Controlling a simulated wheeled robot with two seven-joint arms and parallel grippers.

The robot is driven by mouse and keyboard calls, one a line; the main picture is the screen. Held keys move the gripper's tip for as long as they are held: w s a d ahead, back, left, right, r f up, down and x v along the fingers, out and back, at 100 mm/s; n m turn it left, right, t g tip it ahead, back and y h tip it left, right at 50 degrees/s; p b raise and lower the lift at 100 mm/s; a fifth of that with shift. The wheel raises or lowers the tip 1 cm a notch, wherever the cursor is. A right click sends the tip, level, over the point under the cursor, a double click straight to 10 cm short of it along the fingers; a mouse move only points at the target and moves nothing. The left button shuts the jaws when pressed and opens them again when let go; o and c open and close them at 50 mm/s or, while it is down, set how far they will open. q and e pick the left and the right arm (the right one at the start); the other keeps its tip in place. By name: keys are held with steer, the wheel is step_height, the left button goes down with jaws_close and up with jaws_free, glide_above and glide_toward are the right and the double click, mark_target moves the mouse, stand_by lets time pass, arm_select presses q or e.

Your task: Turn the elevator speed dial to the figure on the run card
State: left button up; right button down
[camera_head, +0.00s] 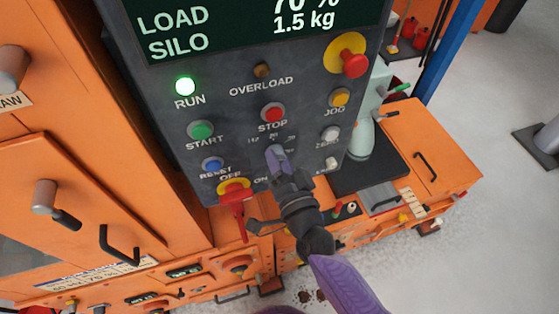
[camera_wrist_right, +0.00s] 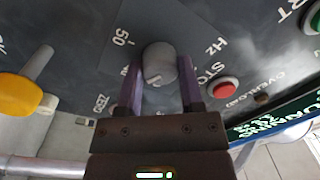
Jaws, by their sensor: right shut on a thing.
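The grey round speed dial (camera_wrist_right: 159,62) sits on the dark control panel (camera_head: 225,115), with "50" and "Hz" printed around it in the wrist view. My right gripper (camera_wrist_right: 160,72) has its two purple fingers on either side of the dial and is shut on it. In the head view my right gripper (camera_head: 277,155) is at the panel below the STOP button and covers most of the dial. The dial's pointer setting is hard to read. A white card (camera_head: 88,275) with small text, too blurred to read surely, is at the lower left. My left gripper is not in view.
The red STOP button (camera_head: 273,113) is close above the dial. The green RUN lamp (camera_head: 185,86) is lit. A display (camera_head: 245,25) tops the panel.

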steer(key=shift+m, duration=0.7)
steer(key=shift+c, duration=1.2)
jaws_free()
steer(key=v, duration=1)
